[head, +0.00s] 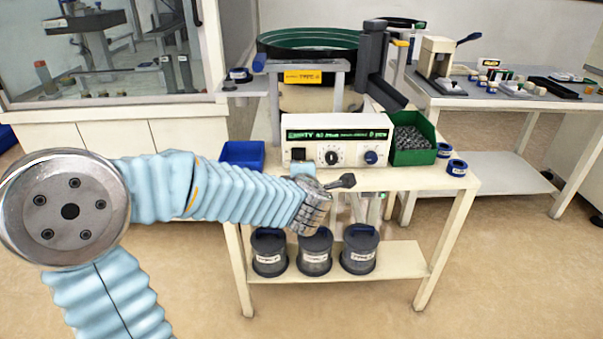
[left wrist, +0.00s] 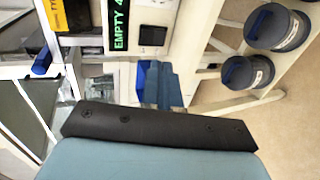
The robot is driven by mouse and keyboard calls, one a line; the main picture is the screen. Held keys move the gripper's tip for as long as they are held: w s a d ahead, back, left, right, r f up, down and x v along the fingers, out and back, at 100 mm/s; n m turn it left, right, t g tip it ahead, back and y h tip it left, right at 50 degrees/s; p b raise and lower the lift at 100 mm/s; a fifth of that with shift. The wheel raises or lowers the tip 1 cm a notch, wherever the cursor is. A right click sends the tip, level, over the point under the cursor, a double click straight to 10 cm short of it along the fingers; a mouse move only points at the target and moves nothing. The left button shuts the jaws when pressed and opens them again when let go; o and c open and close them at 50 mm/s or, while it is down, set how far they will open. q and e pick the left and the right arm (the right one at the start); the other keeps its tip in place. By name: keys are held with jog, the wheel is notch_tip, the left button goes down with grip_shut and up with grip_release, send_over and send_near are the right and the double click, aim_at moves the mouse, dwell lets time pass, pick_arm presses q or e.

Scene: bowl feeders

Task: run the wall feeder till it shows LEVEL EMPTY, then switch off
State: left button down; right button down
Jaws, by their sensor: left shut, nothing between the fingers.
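The feeder's controller box (head: 310,152) stands on the cream table. Its green display (head: 338,134) begins with the word EMPTY; the rest is too small to read surely. The display also shows in the left wrist view (left wrist: 119,25). A dark rocker switch (head: 298,154) is at the panel's left, with a black-and-white knob (head: 331,157) mid-panel and a blue knob (head: 371,157) at right. The switch shows in the left wrist view (left wrist: 152,36). The green-lined bowl (head: 310,39) is behind. My left gripper (head: 347,181) is shut and empty, below the panel front. My right gripper is out of view.
A green bin of small parts (head: 411,140) stands right of the controller, a blue bin (head: 241,153) left. Three lidded pots (head: 315,252) stand on the lower shelf. Another table (head: 490,101) stands behind right.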

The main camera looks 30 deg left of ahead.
aim_at(299, 157)
pick_arm(q)
jog(key=x, duration=1.1)
jog(key=shift+w+a+f, duration=0.1)
jog(key=shift+w+f, duration=0.15)
jog(key=shift+w, duration=0.05)
jog(key=shift+f+b, duration=0.2)
jog(key=shift+b, duration=0.2)
jog(key=f+b, duration=0.1)
jog(key=b, duration=0.2)
jog(key=shift+w+t, duration=0.15)
jog(key=shift+t, duration=0.25)
jog(key=shift+a+r, duration=0.1)
jog(key=shift+r, duration=0.55)
jog(key=shift+f, duration=0.1)
